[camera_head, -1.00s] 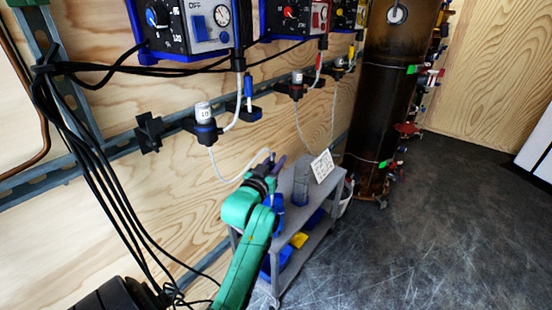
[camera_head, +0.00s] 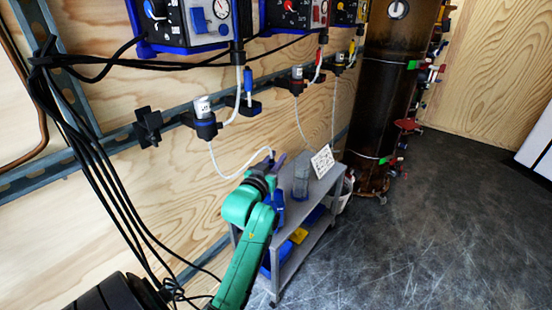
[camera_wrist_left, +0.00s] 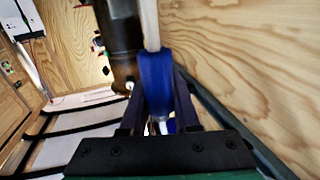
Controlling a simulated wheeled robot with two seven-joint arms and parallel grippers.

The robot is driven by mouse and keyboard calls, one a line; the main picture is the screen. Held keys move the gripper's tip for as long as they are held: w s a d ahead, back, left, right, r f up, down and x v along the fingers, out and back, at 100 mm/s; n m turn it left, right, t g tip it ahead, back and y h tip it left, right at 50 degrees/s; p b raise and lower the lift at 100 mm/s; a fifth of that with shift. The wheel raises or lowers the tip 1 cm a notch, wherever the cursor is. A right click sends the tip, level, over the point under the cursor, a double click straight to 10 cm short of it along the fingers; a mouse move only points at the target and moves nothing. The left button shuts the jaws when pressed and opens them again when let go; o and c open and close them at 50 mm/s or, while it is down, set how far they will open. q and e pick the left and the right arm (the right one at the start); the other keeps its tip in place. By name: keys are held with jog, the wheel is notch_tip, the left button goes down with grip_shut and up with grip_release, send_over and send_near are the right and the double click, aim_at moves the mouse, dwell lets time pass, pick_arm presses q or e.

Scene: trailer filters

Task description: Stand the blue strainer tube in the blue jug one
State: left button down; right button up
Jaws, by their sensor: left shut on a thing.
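My left gripper (camera_head: 277,163) is above the near left end of a grey cart. In the left wrist view, its fingers (camera_wrist_left: 158,110) are shut on the blue strainer tube (camera_wrist_left: 155,80), with a pale hose leaving its top. In the head view, a white hose (camera_head: 222,175) loops from the wall fitting to the gripper. A blue jug-like thing (camera_head: 279,206) stands on the cart beside my wrist, partly hidden by the arm; I cannot read a number on it. The tube is not clearly inside any jug.
The grey cart (camera_head: 318,191) also carries a clear grey cylinder (camera_head: 301,182) and a white card (camera_head: 322,161). Blue and yellow things lie on its lower shelf. A tall brown tank (camera_head: 385,115) stands behind. Wall fittings and black cables are left; the floor at right is free.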

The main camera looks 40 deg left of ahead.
pick_arm(q)
jog(key=shift+f, duration=0.5)
pick_arm(e)
jog(key=shift+f, duration=0.3)
pick_arm(q)
jog(key=c, duration=0.6)
grip_release()
pick_arm(e)
jog(key=shift+r, duration=0.1)
pick_arm(q)
jog(key=p+v, duration=0.1)
jog(key=v, duration=1.3)
jog(key=shift+s+d, duration=0.1)
jog(key=shift+s, duration=0.15)
pick_arm(e)
jog(key=shift+w+f, duration=0.25)
jog(key=shift+f, duration=0.85)
